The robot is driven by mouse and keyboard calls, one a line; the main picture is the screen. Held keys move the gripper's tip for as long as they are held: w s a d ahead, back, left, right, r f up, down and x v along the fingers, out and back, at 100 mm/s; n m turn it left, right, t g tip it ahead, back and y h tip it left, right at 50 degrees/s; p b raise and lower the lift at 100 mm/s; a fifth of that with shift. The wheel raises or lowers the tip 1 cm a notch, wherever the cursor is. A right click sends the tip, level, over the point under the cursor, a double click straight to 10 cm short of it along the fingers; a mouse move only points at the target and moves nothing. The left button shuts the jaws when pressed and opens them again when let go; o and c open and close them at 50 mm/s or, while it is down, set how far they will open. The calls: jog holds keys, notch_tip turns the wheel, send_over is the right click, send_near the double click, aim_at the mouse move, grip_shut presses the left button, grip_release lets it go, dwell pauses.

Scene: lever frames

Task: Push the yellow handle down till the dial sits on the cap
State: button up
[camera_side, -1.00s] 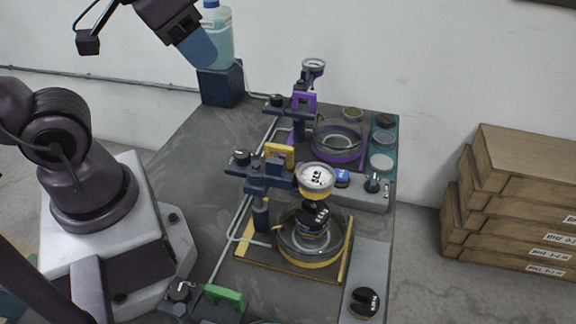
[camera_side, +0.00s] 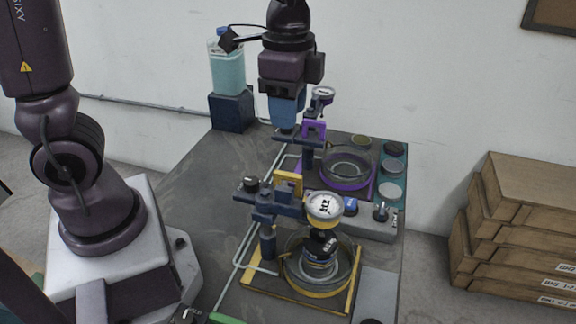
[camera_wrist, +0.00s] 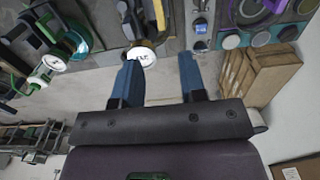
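The yellow handle (camera_side: 288,182) stands up on a dark lever arm in the middle of the bench. The round white dial (camera_side: 324,206) is at the right end of that lever. The dark cap (camera_side: 320,248) is below the dial, on a round vessel in a yellow-edged tray; the dial partly overlaps this area, so I cannot tell the exact gap. My gripper (camera_side: 286,122) hangs above the bench behind the yellow handle, near the purple lever, touching neither visibly. In the wrist view its blue fingers (camera_wrist: 159,62) are apart and empty, with the dial (camera_wrist: 141,56) by the left finger.
A purple handle (camera_side: 314,130) with its own lever and vessel stands behind. A green lever unit (camera_wrist: 45,67) is at the left in the wrist view. A blue bottle (camera_side: 227,70) stands on a dark block at the back. Stacked brown boxes (camera_side: 515,220) are at the right.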

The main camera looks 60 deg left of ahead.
aim_at(288, 174)
notch_tip(288, 174, down, 12)
jog(key=shift+r, duration=0.15)
dwell(0.3)
grip_shut()
